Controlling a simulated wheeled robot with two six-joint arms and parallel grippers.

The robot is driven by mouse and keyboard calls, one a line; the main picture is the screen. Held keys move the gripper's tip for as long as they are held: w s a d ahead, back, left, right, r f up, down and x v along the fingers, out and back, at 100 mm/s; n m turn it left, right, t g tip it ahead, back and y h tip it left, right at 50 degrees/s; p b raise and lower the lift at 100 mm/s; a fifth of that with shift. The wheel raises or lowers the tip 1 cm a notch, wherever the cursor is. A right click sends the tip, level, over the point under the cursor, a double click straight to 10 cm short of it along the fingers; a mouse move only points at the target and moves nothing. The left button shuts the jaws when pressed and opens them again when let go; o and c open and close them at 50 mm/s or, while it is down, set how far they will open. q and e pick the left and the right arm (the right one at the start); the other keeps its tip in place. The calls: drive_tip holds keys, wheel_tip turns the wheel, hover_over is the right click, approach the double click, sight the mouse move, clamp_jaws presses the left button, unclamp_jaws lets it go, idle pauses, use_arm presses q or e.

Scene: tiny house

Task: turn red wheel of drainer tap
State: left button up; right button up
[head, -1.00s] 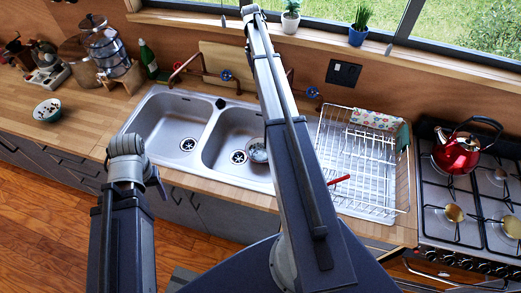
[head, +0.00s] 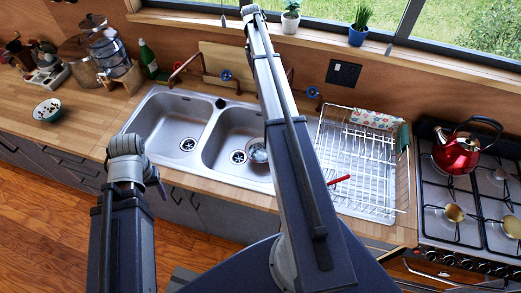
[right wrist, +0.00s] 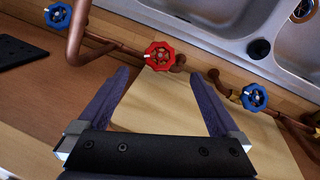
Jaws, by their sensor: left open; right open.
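The red wheel (right wrist: 159,56) sits on a copper pipe by the sink in the right wrist view. My right gripper (right wrist: 160,75) is open and empty, with its two dark fingers pointing towards the wheel. The wheel appears between the fingertips and slightly beyond them; I see no contact. In the head view the red wheel is not visible, and my right arm crosses that stretch of wall. My left gripper (head: 160,184) is low in front of the counter, mostly hidden by its own wrist, away from the taps.
Blue wheels flank the red one, one on the left (right wrist: 58,15) and one on the right (right wrist: 254,97). A copper pipe (right wrist: 77,35) bends near the left finger. The double sink (head: 165,132), the dish rack (head: 358,208) and a stove with a red kettle (head: 456,154) line the counter.

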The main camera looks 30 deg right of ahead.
drive_tip(key=f+n+h+b, duration=0.1)
drive_tip(key=b, duration=0.1)
drive_tip(key=s+f+n+b, duration=0.1)
drive_tip(key=f+b, duration=0.1)
drive_tip(key=s+a+f+n+h+b, duration=0.1)
drive_tip(key=f+b, duration=0.1)
drive_tip(key=shift+s+h, duration=0.15)
drive_tip(key=shift+h, duration=0.15)
drive_tip(key=s+a+f+n+t+h+b, duration=0.15)
drive_tip(key=n+t+h+b, duration=0.4)
drive_tip(key=n+b, duration=0.7)
drive_tip(key=s+a+f+n+t+h+b, duration=0.1)
drive_tip(key=a+f+n+t+h+b, duration=0.25)
drive_tip(key=n+h+b, duration=0.65)
drive_tip(key=shift+w+d+r+n+y+b, duration=0.15)
drive_tip(key=shift+w+d+n+y+b, duration=0.35)
drive_tip(key=shift+d, duration=0.75)
drive_tip(key=shift+w+d+r+n+y+b, duration=0.15)
drive_tip(key=shift+w+d+n+y+b, duration=0.35)
drive_tip(key=shift+d, duration=0.75)
drive_tip(key=shift+w+d+r+n+y+b, duration=0.15)
drive_tip(key=shift+w+d+n+y, duration=0.2)
drive_tip(key=shift+w+d+y, duration=0.65)
drive_tip(key=shift+s+d+h, duration=0.25)
drive_tip(key=shift+c, duration=0.2)
